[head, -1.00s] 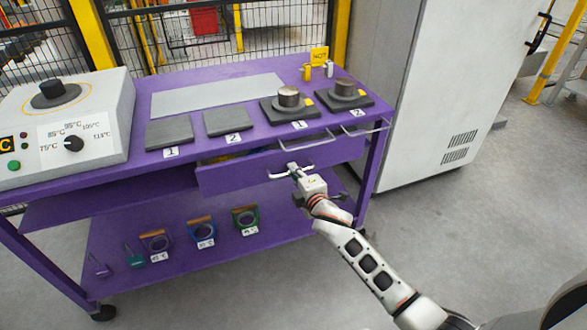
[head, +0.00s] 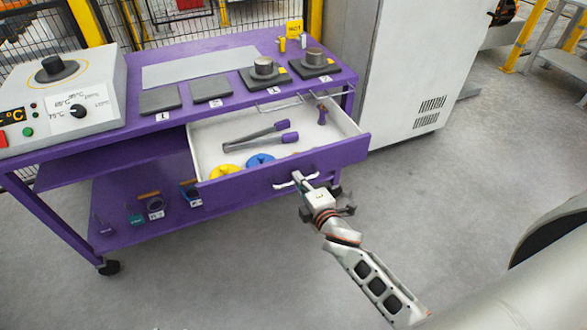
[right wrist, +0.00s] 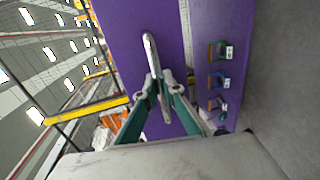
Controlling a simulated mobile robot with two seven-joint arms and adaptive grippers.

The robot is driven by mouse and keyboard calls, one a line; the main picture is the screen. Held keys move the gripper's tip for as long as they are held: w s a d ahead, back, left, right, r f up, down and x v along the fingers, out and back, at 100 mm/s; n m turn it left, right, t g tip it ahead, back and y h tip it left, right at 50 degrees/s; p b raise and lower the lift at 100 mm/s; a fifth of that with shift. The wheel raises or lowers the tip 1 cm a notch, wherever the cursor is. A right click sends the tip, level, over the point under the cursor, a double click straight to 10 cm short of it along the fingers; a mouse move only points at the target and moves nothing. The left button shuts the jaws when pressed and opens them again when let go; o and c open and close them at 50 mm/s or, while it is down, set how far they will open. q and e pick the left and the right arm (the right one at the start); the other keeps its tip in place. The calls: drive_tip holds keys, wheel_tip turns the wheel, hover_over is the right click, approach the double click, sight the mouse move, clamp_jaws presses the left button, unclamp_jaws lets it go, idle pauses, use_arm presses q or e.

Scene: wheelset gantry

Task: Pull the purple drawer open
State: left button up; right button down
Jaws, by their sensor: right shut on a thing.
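The purple drawer (head: 235,189) of the purple bench stands well out from under the bench top in the head view. Its white inside shows. A light metal bar handle (head: 283,184) is on its front, and it also shows in the right wrist view (right wrist: 150,52). My right gripper (head: 299,180) is shut on this handle. In the right wrist view its two green fingers (right wrist: 157,88) close around the bar against the purple front. My left gripper is not in view.
In the drawer lie tongs with purple ends (head: 255,136), a yellow ring (head: 224,171) and a blue ring (head: 261,160). A grey cabinet (head: 400,75) stands right of the bench. A heater unit (head: 60,95) sits on the bench's left. Floor in front is clear.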

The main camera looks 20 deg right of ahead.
drive_tip(key=v, duration=0.2)
drive_tip(key=shift+s+f, duration=0.2)
drive_tip(key=shift+s, duration=0.15)
drive_tip(key=c, duration=2.3)
unclamp_jaws()
drive_tip(key=shift+o, duration=0.7)
drive_tip(key=shift+s, duration=0.1)
drive_tip(key=v, duration=1.2)
